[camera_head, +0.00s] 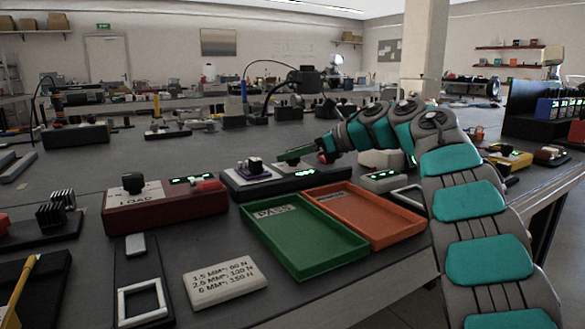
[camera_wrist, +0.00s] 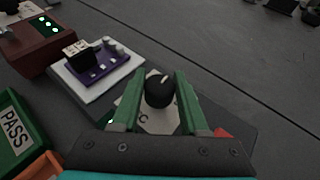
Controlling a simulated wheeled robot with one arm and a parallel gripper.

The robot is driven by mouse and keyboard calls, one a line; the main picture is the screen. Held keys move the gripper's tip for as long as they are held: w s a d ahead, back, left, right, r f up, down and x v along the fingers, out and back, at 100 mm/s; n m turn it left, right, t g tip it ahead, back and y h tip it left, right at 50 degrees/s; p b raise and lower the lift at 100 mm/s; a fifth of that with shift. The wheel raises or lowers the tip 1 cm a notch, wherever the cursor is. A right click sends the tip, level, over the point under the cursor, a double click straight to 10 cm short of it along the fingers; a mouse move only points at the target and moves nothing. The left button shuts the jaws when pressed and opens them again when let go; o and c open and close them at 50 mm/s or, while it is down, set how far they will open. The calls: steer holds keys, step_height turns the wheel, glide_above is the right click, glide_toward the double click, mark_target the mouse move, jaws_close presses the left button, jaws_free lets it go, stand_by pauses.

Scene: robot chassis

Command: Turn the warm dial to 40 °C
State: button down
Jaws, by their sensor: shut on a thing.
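A black round dial (camera_wrist: 159,90) with a white pointer line shows in the wrist view. It stands on a pale plate (camera_wrist: 157,120) with a "C" partly visible, on a dark flat unit (camera_head: 237,188). The pointer leans slightly right of straight up. My gripper (camera_wrist: 160,82) has green fingers, one on each side of the dial, shut on it. In the head view my gripper (camera_head: 296,155) reaches in from the right over the unit and hides the dial. Small green digits (camera_head: 305,169) glow on the unit, too small to read. Most of the plate's lettering is hidden.
A purple board (camera_wrist: 95,66) on a white pad lies left of the dial. A red load box (camera_head: 165,212), a green PASS tray (camera_head: 262,232) and an orange tray (camera_head: 385,225) are close in front. Bare grey tabletop lies behind the unit.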

mark_target(320, 171)
steer(key=shift+d+r+m+t+h+b, duration=0.15)
steer(key=shift+m+t+h+b, duration=0.15)
steer(key=shift+m+t+b, duration=0.4)
steer(key=shift+c, duration=2.1)
jaws_free()
steer(key=shift+f, duration=0.2)
steer(key=v, duration=0.7)
steer(key=shift+s+d+r, duration=0.1)
steer(key=shift+d+r, duration=0.1)
steer(key=shift+d, duration=0.05)
